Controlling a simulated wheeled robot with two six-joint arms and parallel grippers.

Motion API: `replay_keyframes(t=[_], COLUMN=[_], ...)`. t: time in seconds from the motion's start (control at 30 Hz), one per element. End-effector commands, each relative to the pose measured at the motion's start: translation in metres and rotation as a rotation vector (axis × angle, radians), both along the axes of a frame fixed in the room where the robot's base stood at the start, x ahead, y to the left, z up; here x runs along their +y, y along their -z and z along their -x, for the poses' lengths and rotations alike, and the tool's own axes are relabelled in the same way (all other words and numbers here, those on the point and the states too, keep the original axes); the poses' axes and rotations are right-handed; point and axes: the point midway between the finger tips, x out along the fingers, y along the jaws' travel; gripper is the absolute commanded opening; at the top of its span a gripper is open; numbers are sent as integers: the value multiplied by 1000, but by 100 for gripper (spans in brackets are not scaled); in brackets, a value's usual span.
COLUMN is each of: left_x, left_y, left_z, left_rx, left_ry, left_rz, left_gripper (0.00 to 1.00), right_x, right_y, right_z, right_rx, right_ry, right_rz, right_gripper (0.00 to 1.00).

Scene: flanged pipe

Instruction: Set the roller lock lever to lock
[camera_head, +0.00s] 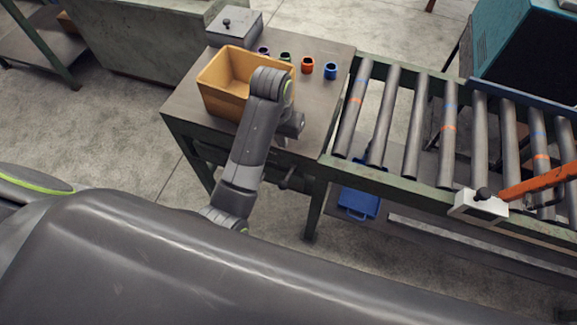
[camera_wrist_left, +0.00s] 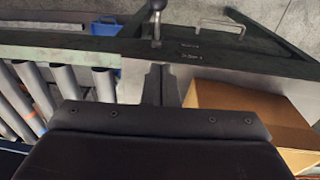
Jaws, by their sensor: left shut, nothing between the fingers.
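In the left wrist view a short lever with a dark ball knob (camera_wrist_left: 157,8) stands at the green frame, beside small label text that I cannot read. I take it for the roller lock lever. It points toward the top of the picture. In the head view a dark part (camera_head: 286,182) shows under the bench's front edge, too small to tell clearly. My left gripper (camera_head: 284,138) is over the bench's front edge, partly hidden by my arm. Its fingers (camera_wrist_left: 161,70) are shut and empty, with the tips a little below the lever in the picture. Contact cannot be told.
A tan bin (camera_head: 214,101) stands beside my left arm. Several coloured rings, including an orange one (camera_head: 307,66), and a grey box (camera_head: 236,28) are behind. The roller conveyor (camera_head: 414,125) runs right, with a white box (camera_head: 478,206) and orange bar (camera_head: 540,183) at its front edge.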

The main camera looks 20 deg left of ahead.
Motion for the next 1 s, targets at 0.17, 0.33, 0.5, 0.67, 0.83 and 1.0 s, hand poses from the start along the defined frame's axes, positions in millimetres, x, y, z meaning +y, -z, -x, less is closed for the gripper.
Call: replay_keyframes(t=[0.17,0.33,0.5,0.67,0.83,1.0], left_x=[0,0,-2,-4,-6,-9], left_y=[1,8,28,50,82,107], left_z=[0,0,-1,-2,-4,-1], left_rx=[0,1,0,7,5,5], left_ry=[0,0,0,-1,0,-1], left_rz=[0,0,0,0,0,2], left_gripper=[0,0,0,0,0,0], right_x=[0,1,1,4,4,4], right_y=[1,7,24,15,9,1], right_z=[0,0,0,1,0,1], right_rx=[0,0,1,1,1,2], right_ry=[0,0,1,2,2,2], right_rz=[0,-1,-2,-5,-5,-5], right_gripper=[36,36,36,36,36,36])
